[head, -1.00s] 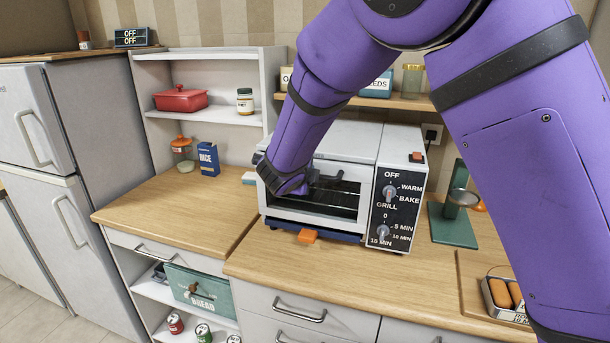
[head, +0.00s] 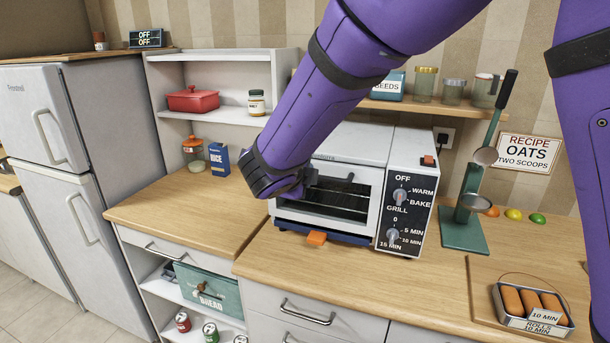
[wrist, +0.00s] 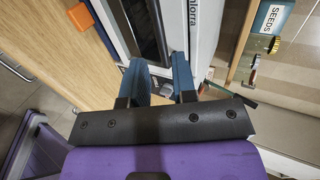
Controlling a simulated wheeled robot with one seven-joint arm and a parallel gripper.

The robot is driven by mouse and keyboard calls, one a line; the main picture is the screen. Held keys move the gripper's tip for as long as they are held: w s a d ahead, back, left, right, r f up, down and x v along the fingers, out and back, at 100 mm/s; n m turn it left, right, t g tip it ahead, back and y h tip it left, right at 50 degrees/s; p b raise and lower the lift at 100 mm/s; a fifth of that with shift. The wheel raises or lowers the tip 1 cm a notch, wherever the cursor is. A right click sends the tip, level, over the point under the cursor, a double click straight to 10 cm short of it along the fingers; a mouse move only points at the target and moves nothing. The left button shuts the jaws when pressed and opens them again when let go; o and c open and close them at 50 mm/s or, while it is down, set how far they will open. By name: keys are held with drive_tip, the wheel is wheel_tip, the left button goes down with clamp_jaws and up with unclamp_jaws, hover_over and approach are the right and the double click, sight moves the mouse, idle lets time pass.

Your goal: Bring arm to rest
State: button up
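My purple arm reaches down to the front left of the white toaster oven (head: 349,148). My gripper (wrist: 160,72) shows two blue fingers with a gap between them in the wrist view and nothing seen held there. The oven front and its dark window (wrist: 146,25) lie just beyond the fingers. I cannot tell whether a finger touches the oven. In the head view the fingers are mostly hidden behind my wrist. The oven's dark window (head: 340,200) shows rack bars, and an orange tab (head: 317,239) sticks out below it.
A green stand with ladles (head: 464,234) is right of the oven. A tray of rolls (head: 532,308) lies at the front right. The shelf unit (head: 222,130) and the fridge (head: 60,150) are to the left. The left counter (head: 175,210) has clear room.

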drive_tip(key=s+d+r+m+g, duration=0.2)
drive_tip(key=s+d+r+m, duration=0.1)
drive_tip(key=d+m, duration=0.5)
drive_tip(key=s+d+r+m+g, duration=0.2)
drive_tip(key=s+d+r+m, duration=0.1)
drive_tip(key=d+m, duration=0.45)
drive_tip(key=s+d+r+m+g, duration=0.2)
drive_tip(key=s+d+m, duration=0.2)
drive_tip(key=d+m, duration=0.4)
drive_tip(key=s+d+r+m+y, duration=0.1)
drive_tip(key=s+d+m+y, duration=0.1)
drive_tip(key=s+m, duration=0.8)
drive_tip(key=s+d+r+m+y, duration=0.1)
drive_tip(key=s+d+m, duration=0.4)
drive_tip(key=s+m, duration=0.5)
drive_tip(key=shift+s+r+m+g+y, duration=0.3)
drive_tip(key=shift+m+y, duration=0.4)
drive_tip(key=shift+m, duration=2.55)
